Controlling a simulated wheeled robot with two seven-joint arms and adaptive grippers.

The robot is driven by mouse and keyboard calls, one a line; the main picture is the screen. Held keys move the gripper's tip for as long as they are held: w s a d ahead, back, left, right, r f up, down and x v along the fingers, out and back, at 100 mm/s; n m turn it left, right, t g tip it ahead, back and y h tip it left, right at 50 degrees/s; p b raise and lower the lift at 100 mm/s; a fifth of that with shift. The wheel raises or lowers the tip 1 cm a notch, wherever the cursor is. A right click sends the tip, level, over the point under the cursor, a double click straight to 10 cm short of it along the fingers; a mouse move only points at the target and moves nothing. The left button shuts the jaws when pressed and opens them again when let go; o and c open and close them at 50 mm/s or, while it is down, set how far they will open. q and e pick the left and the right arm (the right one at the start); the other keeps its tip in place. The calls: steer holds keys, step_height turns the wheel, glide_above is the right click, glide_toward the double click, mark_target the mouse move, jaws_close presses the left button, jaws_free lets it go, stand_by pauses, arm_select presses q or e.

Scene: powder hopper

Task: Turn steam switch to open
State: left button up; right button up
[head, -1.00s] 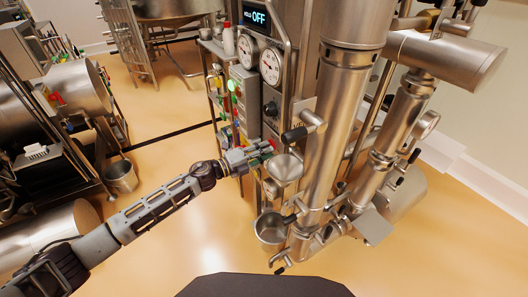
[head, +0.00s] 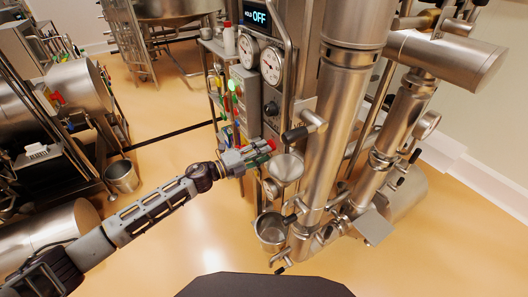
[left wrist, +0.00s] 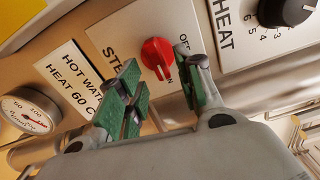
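The steam switch is a red knob (left wrist: 158,56) on a pale plate whose label is partly hidden; "STE" and "OF" can be read. In the left wrist view the knob shows between the green-padded fingers of my left gripper (left wrist: 160,82), with a gap on each side. The fingers are apart and hold nothing. I cannot tell whether the tips reach past the knob's face. In the head view my left gripper (head: 262,151) is at the front of the metal control column, and the switch is hard to make out there. My right gripper is not in view.
A black HEAT dial (left wrist: 285,10) is right of the switch, and a hot water label (left wrist: 72,75) and round gauge (left wrist: 30,112) are left. In the head view a small steel cup (head: 287,168) and black-handled valve (head: 303,130) stand close beside my gripper.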

arm_select(q)
steer(key=v, duration=1)
steer(key=shift+s+a, duration=0.25)
stand_by(0.9)
